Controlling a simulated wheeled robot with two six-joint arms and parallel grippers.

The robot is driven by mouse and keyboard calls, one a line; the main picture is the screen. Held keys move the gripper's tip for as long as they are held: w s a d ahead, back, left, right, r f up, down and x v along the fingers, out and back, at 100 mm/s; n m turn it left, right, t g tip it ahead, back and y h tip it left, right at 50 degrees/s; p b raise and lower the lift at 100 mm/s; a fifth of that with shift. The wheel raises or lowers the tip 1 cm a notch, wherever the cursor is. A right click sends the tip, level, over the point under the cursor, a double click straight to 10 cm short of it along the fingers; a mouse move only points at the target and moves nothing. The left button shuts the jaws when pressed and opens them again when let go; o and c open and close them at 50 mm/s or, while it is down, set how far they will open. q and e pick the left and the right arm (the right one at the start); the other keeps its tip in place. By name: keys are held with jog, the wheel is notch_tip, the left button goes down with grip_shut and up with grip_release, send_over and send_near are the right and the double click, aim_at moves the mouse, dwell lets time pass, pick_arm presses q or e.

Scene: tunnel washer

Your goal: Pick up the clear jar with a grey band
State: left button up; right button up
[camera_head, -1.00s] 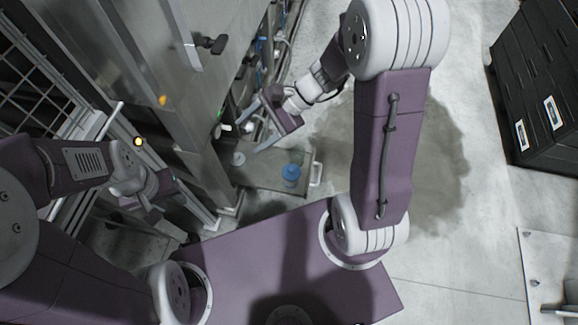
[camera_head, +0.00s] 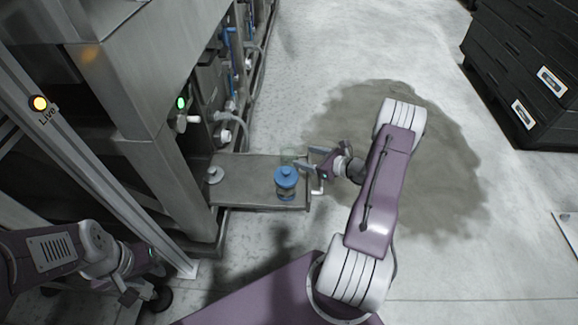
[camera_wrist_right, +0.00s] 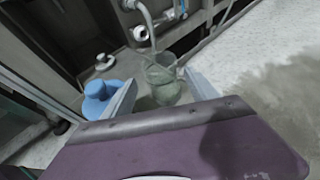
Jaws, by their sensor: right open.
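A clear, greenish jar (camera_wrist_right: 160,72) stands on the metal shelf in the right wrist view, ahead of and between my right gripper's fingers. It shows faintly in the head view (camera_head: 289,156) at the shelf's far right part. I cannot make out a grey band on it. My right gripper (camera_head: 306,169) is open and close to this jar; the right wrist view shows its two fingers (camera_wrist_right: 161,92) apart, with no grip on the jar visible. A blue-topped jar (camera_head: 286,181) stands nearer on the same shelf. My left gripper (camera_head: 140,293) is low at the left, away from the shelf.
The metal shelf (camera_head: 240,178) juts from the machine and has a white handle at its right end. A small pale round item (camera_head: 214,174) is at its left. Hoses and valves line the machine behind. Black crates (camera_head: 525,80) stand at the right; open floor lies between.

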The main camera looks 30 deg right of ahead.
aim_at(297, 155)
jog(key=b+x, duration=0.1)
jog(key=x, duration=0.1)
jog(key=shift+w+a+f+b, duration=0.15)
jog(key=shift+w+f+b, duration=0.05)
jog(key=shift+f+b, duration=0.1)
jog(key=shift+w+a, duration=0.15)
jog(key=shift+w, duration=0.35)
jog(key=b+x, duration=0.1)
jog(key=x, duration=0.1)
jog(key=b+x, duration=0.2)
jog(key=shift+w+a+f, duration=0.15)
jog(key=shift+a+f, duration=0.05)
jog(key=shift+f, duration=0.15)
jog(key=shift+w+a+b, duration=0.1)
jog(key=shift+w+b, duration=0.2)
jog(key=shift+r, duration=0.15)
grip_shut()
